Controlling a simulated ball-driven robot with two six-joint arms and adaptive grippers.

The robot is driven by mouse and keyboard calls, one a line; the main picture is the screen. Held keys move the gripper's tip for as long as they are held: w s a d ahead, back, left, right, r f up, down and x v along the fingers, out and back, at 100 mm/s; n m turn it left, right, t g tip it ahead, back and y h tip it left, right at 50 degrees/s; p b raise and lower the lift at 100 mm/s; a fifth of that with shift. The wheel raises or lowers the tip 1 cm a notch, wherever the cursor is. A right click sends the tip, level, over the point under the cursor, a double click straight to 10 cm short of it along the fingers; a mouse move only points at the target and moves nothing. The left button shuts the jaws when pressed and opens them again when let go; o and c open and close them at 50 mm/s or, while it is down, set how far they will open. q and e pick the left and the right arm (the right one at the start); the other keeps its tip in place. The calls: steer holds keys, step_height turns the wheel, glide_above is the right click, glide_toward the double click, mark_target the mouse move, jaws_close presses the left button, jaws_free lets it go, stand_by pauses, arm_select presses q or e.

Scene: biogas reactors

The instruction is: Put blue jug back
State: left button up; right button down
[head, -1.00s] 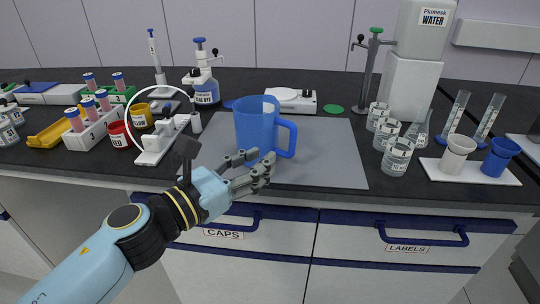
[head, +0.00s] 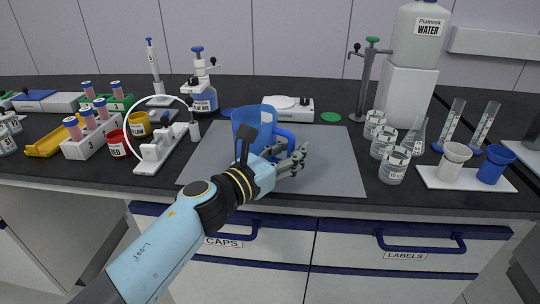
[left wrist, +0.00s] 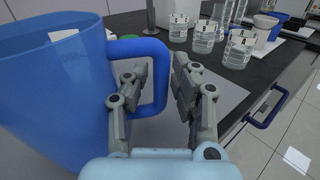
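The blue jug (head: 254,121) stands upright on the grey mat (head: 335,176), its handle toward the right. My left gripper (head: 297,158) is in front of the jug, at its handle, and hides part of its lower body. In the left wrist view the jug (left wrist: 55,85) fills the left side. There my left gripper (left wrist: 159,72) is open, one finger on each side of the handle's upright bar, with gaps visible. My right gripper is not in view.
Several glass beakers (head: 394,165) stand right of the mat. A white tray (head: 450,182) holds a white cup and a blue cup (head: 492,166). A white stand with a curved tube (head: 160,150) is left of the mat. A blue disc (head: 229,112) and a green disc (head: 331,117) lie behind.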

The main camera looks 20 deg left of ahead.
arm_select(q)
steer(key=shift+c, duration=0.3)
jaws_close()
steer(key=shift+r, duration=0.2)
